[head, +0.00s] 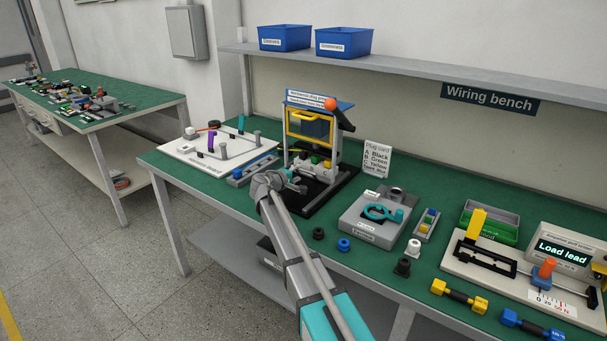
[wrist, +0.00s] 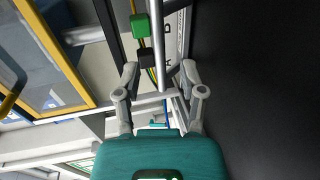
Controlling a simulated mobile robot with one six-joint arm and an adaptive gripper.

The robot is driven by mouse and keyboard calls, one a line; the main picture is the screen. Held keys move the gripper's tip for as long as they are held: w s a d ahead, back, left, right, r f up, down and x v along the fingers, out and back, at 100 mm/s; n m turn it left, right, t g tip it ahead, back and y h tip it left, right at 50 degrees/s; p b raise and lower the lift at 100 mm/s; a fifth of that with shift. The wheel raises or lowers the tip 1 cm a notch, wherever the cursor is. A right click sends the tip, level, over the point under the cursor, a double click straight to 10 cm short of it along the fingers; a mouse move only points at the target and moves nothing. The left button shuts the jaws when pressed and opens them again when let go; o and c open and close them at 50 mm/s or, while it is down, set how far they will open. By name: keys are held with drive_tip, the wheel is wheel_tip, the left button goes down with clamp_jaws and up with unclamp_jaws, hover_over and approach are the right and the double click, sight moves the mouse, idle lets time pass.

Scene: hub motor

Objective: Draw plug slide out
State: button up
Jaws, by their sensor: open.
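The plug slide, a light grey part with small coloured plugs (head: 316,160), sits low in the front of the connector press (head: 318,112). In the wrist view a green plug (wrist: 140,25) and a black plug (wrist: 145,57) show beside a pale grey bar (wrist: 164,50). My gripper (head: 297,186) is at the front of the press, low over its black base (head: 322,195). In the wrist view my gripper (wrist: 160,70) is open, with one finger on each side of the grey bar. I cannot tell whether either finger touches it.
A white board with pegs (head: 220,152) stands left of the press. A grey fixture with a teal ring (head: 378,215) stands to the right, near a plug card (head: 377,158). Loose knobs (head: 344,244) lie at the bench's front edge. The shelf (head: 420,76) runs above.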

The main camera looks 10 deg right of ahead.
sight(303, 171)
drive_tip(key=shift+b+x, duration=0.35)
drive_tip(key=shift+x, duration=1.8)
clamp_jaws()
